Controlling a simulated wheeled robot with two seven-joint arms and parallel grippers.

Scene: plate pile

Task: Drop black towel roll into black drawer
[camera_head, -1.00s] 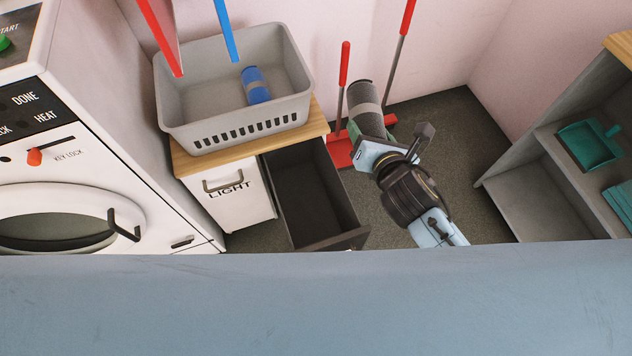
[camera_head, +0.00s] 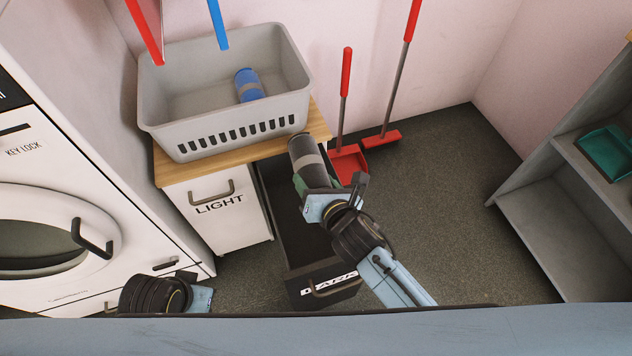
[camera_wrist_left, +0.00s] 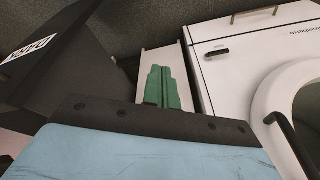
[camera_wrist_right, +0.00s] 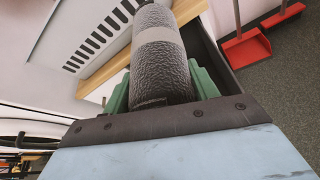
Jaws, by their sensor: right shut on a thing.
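The black towel roll (camera_head: 306,158) is dark grey with a lighter band. My right gripper (camera_head: 313,188) is shut on its near end and holds it above the black drawer (camera_head: 282,222), toward the drawer's right side. In the right wrist view the roll (camera_wrist_right: 160,68) sits between the green fingers and points away. The drawer is pulled open, with a "DARK" label on its front; its inside is partly hidden by the roll and my arm. My left gripper's green fingers (camera_wrist_left: 163,88) are together and empty in the left wrist view.
A grey basket (camera_head: 235,128) holding a blue roll (camera_head: 249,85) stands on the wooden top. A white "LIGHT" drawer (camera_head: 218,213) is left of the black one. The washer (camera_head: 60,170) is at left. A red dustpan (camera_head: 348,162) and broom stand behind right. Floor at right is clear.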

